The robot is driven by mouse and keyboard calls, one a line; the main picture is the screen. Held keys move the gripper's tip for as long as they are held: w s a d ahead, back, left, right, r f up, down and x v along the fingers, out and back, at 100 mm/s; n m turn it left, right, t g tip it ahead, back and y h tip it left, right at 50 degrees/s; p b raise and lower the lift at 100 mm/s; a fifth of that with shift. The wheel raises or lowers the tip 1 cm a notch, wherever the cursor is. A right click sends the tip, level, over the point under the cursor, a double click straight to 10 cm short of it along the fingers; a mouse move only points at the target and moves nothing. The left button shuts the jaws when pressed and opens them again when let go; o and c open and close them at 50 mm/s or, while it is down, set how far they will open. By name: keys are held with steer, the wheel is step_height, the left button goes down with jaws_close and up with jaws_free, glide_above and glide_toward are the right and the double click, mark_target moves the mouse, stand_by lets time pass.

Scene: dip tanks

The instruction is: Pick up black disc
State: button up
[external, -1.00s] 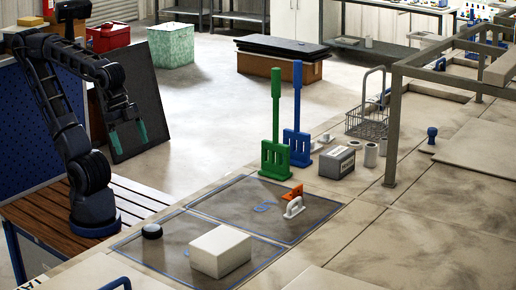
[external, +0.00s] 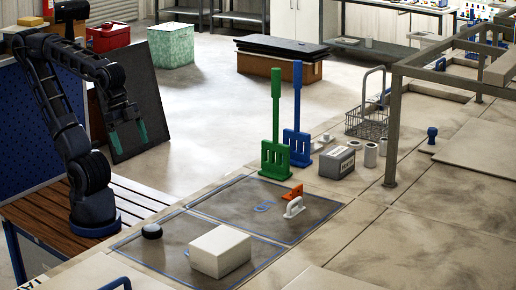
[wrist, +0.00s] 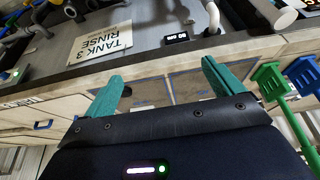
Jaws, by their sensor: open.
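The black disc (external: 152,231) is a small, round, dark puck. It lies on the grey outlined panel at the near left of the worktop, left of the white block. My gripper (external: 129,136) hangs in the air above and behind the disc, well apart from it. Its two teal fingers are spread with nothing between them. In the wrist view my gripper (wrist: 164,76) also shows both fingers apart. A small dark spot beside the left finger there may be the disc, but I cannot tell.
A white block (external: 220,251) sits right of the disc. An orange piece (external: 292,191) and a white handle (external: 293,208) lie farther back. The panel around the disc is clear.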

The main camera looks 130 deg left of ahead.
steer(key=c, duration=0.3)
stand_by(0.4)
steer(key=m+g+h, duration=0.1)
steer(key=m+h, duration=0.2)
steer(key=m, duration=0.4)
glide_toward(152, 227)
steer(key=shift+x, duration=4.45)
steer(key=shift+d+r, duration=0.1)
steer(key=shift+d, duration=0.05)
